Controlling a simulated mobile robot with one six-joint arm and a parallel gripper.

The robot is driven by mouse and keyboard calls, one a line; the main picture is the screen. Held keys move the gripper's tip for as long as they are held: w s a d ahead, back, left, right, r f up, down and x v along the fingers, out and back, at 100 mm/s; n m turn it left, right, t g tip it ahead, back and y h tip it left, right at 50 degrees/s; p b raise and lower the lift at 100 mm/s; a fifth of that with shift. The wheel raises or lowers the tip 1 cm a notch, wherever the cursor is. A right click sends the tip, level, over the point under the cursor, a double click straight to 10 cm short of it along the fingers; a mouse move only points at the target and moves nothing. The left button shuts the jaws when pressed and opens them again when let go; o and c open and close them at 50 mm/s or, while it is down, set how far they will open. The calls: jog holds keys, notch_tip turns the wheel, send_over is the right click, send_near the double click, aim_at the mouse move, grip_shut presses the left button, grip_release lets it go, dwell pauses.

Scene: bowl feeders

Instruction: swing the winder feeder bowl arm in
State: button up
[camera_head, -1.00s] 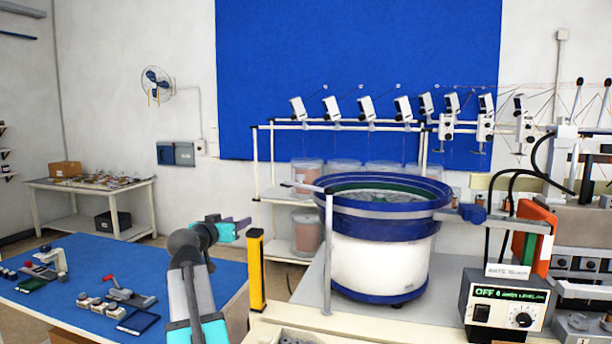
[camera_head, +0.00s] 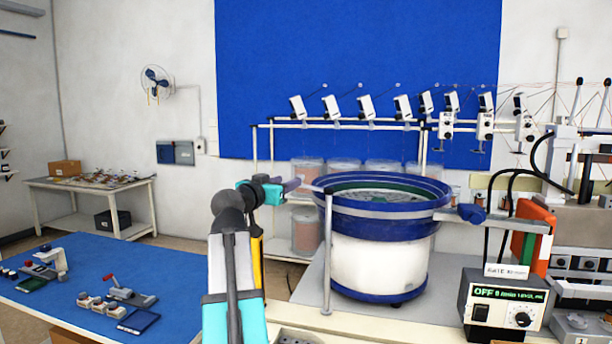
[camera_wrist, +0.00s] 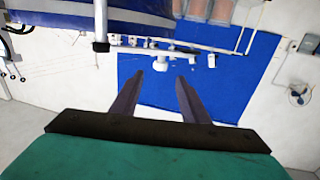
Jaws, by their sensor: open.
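The winder feeder bowl (camera_head: 383,222) is a white drum with blue bands and a green inner part, and small parts lie inside. A thin pale upright post (camera_head: 327,260) stands at its left front side. There the post (camera_wrist: 100,20) shows above and left of the fingers, and the blue bowl rim (camera_wrist: 60,12) is at upper left.
A control box reading OFF (camera_head: 508,306) stands at the front right. A rack with several white tensioners (camera_head: 366,107) and wire bins is behind the bowl. A yellow post (camera_head: 256,262) is close behind my arm. A blue bench (camera_head: 160,262) lies left.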

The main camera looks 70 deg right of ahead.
jog(key=s+d+p, duration=0.1)
jog(key=d+p, duration=0.3)
jog(key=d, duration=0.9)
jog(key=shift+s+d+p, duration=0.25)
jog(key=shift+d+p, duration=0.05)
jog(key=shift+p, duration=0.1)
